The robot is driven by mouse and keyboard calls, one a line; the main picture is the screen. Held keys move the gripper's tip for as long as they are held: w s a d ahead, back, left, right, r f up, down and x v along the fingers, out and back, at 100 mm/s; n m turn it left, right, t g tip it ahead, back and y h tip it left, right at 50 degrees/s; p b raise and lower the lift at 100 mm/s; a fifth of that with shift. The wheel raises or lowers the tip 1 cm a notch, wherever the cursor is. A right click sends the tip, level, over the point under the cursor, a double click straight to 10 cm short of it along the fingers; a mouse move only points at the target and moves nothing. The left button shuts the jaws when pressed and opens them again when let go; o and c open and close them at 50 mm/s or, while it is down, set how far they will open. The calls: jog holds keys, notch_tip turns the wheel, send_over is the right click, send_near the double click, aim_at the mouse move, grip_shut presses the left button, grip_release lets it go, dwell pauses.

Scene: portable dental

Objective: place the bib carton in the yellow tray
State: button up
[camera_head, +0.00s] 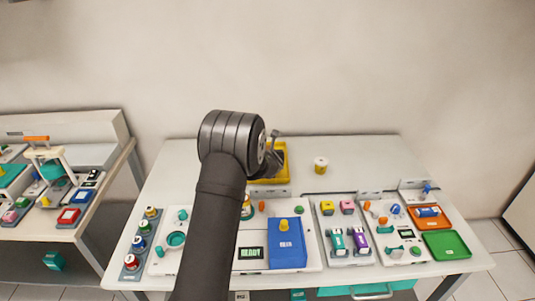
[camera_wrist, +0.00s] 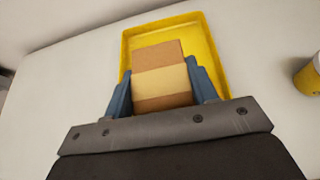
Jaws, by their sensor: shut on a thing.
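The bib carton (camera_wrist: 160,78) is a brown box with a paler band, seen in the wrist view between two blue fingers. My gripper (camera_wrist: 160,92) is shut on it, one finger at each side. The yellow tray (camera_wrist: 208,60) lies beyond and around the carton in that view, so the carton appears over the tray. I cannot tell whether the carton touches the tray floor. In the head view the yellow tray (camera_head: 283,158) is at the back of the table, partly hidden by my arm. The carton is hidden there.
Blue panel (camera_head: 287,245), green tray (camera_head: 446,244) and orange tray (camera_head: 429,217) lie nearer the front. The back right tabletop is clear.

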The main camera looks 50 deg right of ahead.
jog(key=shift+f, duration=0.1)
jog(key=o, duration=1)
jog(key=shift+r, duration=0.2)
jog(key=shift+s+a+r, duration=0.2)
jog(key=shift+s+a, duration=0.05)
jog(key=v, duration=1.1)
jog(key=shift+s, duration=0.1)
jog(key=shift+f, duration=0.1)
